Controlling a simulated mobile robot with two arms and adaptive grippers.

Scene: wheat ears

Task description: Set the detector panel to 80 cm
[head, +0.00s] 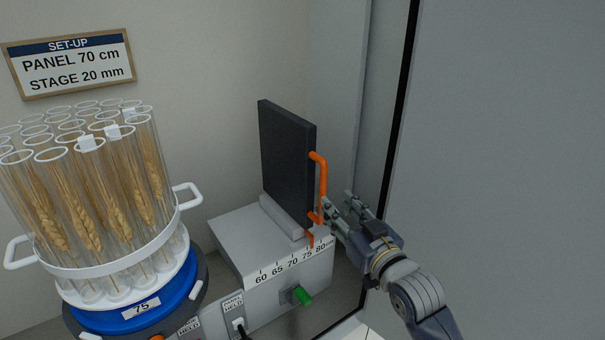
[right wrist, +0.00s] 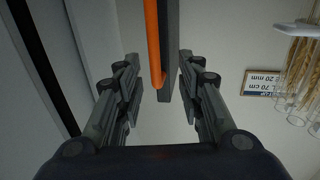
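The dark detector panel (head: 287,160) stands upright on a grey base (head: 240,240) with a scale (head: 290,264) marked 60 to 80. Its orange pointer (head: 310,238) is close to the 75 mark; the exact reading is hard to tell. An orange handle (head: 322,175) is on the panel's right edge. My right gripper (head: 338,199) is open beside the handle's lower end. In the right wrist view, the handle (right wrist: 153,45) and the panel edge (right wrist: 168,50) show between its parted fingers (right wrist: 161,82), with gaps on both sides. My left gripper is not in view.
A wall sign (head: 70,63) reads panel 70 cm, stage 20 mm. A carousel of glass tubes with wheat ears (head: 95,200) stands on a blue base (head: 150,300) at left. A green knob (head: 302,295) is on the base front. A grey wall (head: 500,150) is close at right.

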